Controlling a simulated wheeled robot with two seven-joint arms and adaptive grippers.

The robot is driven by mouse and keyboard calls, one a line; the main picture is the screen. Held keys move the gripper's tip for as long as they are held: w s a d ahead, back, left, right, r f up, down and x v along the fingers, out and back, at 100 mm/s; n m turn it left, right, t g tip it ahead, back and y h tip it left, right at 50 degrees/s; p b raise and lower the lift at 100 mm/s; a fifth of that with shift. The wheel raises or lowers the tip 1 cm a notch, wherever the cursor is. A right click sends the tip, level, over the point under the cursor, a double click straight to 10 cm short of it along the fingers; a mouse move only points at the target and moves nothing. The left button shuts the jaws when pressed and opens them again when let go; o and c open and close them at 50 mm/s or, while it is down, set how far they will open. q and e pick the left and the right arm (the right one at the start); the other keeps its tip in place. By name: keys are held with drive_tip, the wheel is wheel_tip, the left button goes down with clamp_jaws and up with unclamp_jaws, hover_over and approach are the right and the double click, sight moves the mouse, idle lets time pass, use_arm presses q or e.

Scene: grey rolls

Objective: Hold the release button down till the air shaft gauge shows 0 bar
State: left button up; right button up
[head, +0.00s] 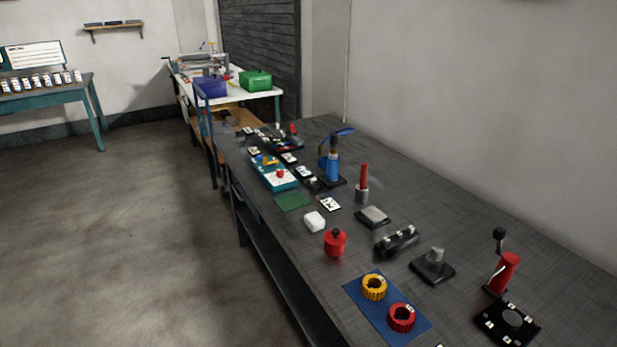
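A teal box with a white top (268,170) lies on the long dark bench, near its left edge toward the far half. A small red round knob or button (280,174) sits on its white top. I cannot tell whether this is the release button. No air shaft gauge can be made out, and no bar reading is legible at this distance. Neither of my grippers is in view.
The dark bench (460,220) holds a blue upright tool (333,165), a red lidded pot (335,243), a white block (315,221), a red lever tool (505,271) and a blue mat (381,323) with yellow and red rings. Open floor (130,230) lies left.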

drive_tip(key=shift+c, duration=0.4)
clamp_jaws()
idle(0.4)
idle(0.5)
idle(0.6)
